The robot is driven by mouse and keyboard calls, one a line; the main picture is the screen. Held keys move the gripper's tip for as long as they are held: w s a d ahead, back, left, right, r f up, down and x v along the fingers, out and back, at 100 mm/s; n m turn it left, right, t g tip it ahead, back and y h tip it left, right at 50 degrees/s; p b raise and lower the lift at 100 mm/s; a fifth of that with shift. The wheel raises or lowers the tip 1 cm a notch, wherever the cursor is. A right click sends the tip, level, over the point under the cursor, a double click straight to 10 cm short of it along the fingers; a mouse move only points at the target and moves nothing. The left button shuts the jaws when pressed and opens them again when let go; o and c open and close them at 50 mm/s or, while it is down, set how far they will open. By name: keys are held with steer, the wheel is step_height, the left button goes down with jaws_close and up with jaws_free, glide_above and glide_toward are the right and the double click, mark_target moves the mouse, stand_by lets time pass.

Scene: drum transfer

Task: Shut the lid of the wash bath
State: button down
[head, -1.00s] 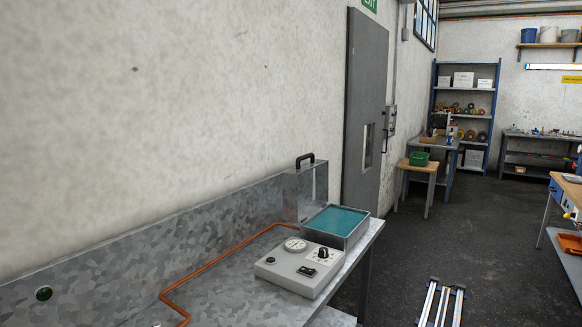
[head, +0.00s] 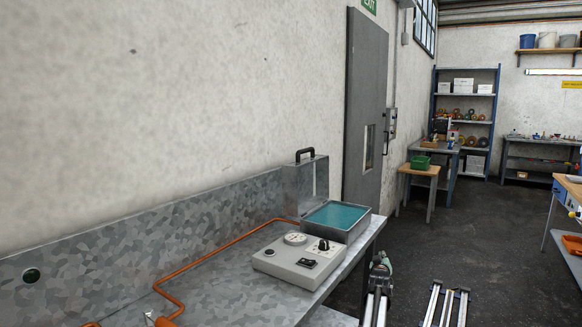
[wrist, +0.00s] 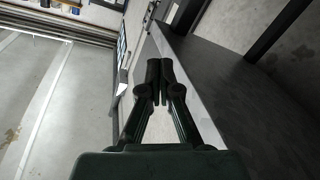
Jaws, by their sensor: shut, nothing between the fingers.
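The wash bath (head: 352,235) is a grey metal tank with teal liquid, at the far end of the bench in the head view. Its lid (head: 308,185) stands upright at the wall side, so the bath is open. A black handle (head: 305,154) sits on the lid's top edge. My gripper (wrist: 161,82) is shut and empty in the wrist view, its dark fingers together. In the head view, part of my arm shows at the lower right, beside the bench's front edge and apart from the lid. The bath cannot be made out in the wrist view.
A control box (head: 299,259) with a gauge, knob and switch stands on the metal bench (head: 215,285), in front of the bath. An orange pipe (head: 205,262) runs along the bench. A grey door (head: 366,110) is behind.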

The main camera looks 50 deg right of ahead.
steer(key=s+d+r+g+h+b, duration=0.1)
steer(key=s+d+r+h, duration=0.2)
steer(key=s+d+r, duration=0.5)
step_height(320, 180, up, 35)
steer(key=n+y+p, duration=0.1)
steer(key=n+p, duration=0.8)
steer(key=p, duration=0.5)
glide_above(301, 165)
steer(key=shift+w+d+r, duration=0.1)
steer(key=shift+d+r, duration=0.05)
steer(key=w+a+f+p, duration=0.3)
steer(key=w+a, duration=0.5)
steer(key=shift+n+g+y, duration=0.4)
steer(key=d+p, duration=0.1)
steer(key=d, duration=0.2)
steer(key=s+d+p, duration=0.1)
steer(key=d, duration=0.2)
steer(key=d+p, duration=0.2)
steer(key=d, duration=0.1)
steer(key=shift+s+d, duration=0.15)
steer(key=shift+d, duration=0.05)
steer(key=shift+s+d+f, duration=0.1)
steer(key=shift+s+f, duration=0.1)
steer(key=shift+f, duration=0.05)
steer(key=shift+s, duration=0.1)
